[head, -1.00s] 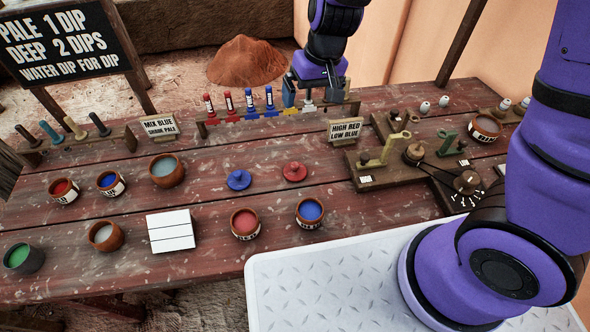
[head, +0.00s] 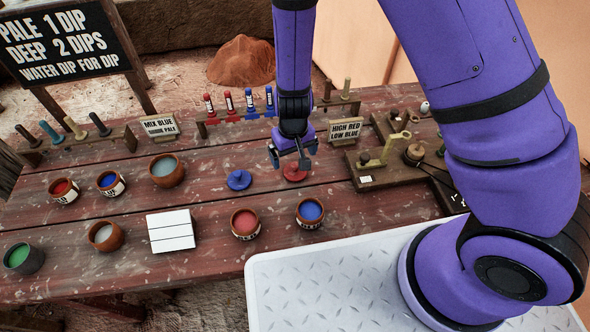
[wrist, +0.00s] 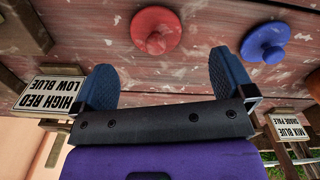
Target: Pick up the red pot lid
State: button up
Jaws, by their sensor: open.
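The red pot lid (head: 295,173) lies flat on the wooden table, a round disc with a knob. In the wrist view the red lid (wrist: 156,31) is ahead of the fingers, a little left of centre, with its knob facing me. My gripper (head: 289,160) is open and empty, above the table by the lid; in the head view it partly covers the lid. In the wrist view my two blue fingers (wrist: 165,88) are spread apart, and nothing is between them. I cannot tell the exact height above the lid.
A blue lid (head: 239,180) lies just left of the red one. A red paint pot (head: 245,223) and a blue paint pot (head: 310,212) stand nearer me. A "HIGH RED LOW BLUE" sign (head: 346,131) and wooden fixtures are to the right. Behind is a rack of stoppered bottles (head: 229,104).

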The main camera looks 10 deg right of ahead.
aim_at(295, 165)
jog(key=shift+w+d+f, duration=0.1)
jog(key=shift+d+f, duration=0.05)
jog(key=shift+f, duration=1.55)
jog(key=shift+w+d+f, duration=0.1)
jog(key=shift+f, duration=1.55)
jog(key=shift+c, duration=0.2)
jog(key=c, duration=0.9)
